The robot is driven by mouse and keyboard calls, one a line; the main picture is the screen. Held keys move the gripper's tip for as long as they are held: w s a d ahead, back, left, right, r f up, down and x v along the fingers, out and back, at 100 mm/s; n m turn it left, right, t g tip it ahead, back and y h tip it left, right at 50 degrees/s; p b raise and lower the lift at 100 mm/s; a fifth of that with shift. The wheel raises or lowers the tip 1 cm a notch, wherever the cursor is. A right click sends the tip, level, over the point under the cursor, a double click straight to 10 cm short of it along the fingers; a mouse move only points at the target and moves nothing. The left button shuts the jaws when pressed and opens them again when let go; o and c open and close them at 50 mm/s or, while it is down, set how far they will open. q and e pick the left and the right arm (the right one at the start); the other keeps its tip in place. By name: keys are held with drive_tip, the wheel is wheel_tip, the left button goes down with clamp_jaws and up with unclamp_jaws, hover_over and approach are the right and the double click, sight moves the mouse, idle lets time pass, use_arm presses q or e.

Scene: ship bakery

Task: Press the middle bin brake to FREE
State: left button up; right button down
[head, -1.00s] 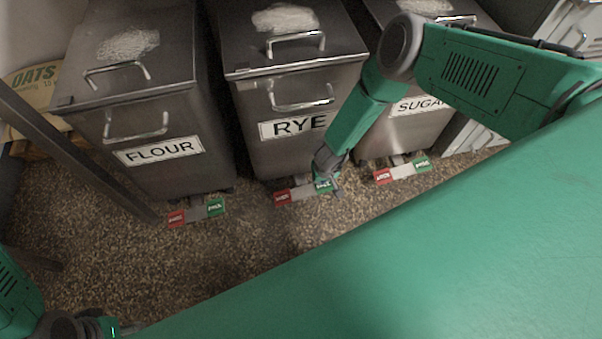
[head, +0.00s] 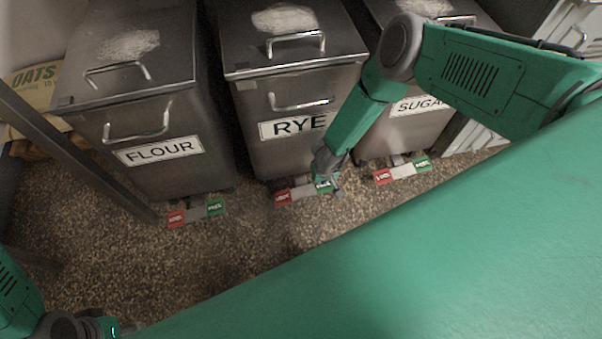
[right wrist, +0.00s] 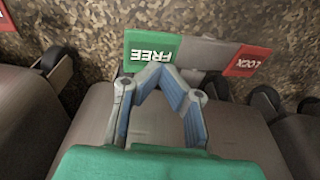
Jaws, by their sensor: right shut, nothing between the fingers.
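The middle bin, labelled RYE (head: 290,90), has a brake pedal at its foot with a red LOCK pad (head: 283,197) and a green FREE pad (head: 323,187). In the right wrist view the FREE pad (right wrist: 152,46) and LOCK pad (right wrist: 247,61) appear upside down, joined by a grey bar (right wrist: 205,54). My right gripper (head: 337,190) is shut and empty. In the right wrist view its fingertips (right wrist: 164,66) overlap the near edge of the FREE pad; I cannot tell if they touch. My left gripper (head: 128,329) is barely in view at the bottom left.
The FLOUR bin (head: 140,110) stands to the left and the SUGAR bin (head: 410,125) to the right, each with its own red and green pedal. A dark rail (head: 70,145) crosses the left side. The speckled floor (head: 210,265) before the bins is clear.

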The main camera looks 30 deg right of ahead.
sight(321, 186)
drive_tip(key=shift+f, duration=2.05)
idle(0.6)
drive_tip(key=shift+r+p, duration=2.5)
drive_tip(key=shift+r, duration=1.05)
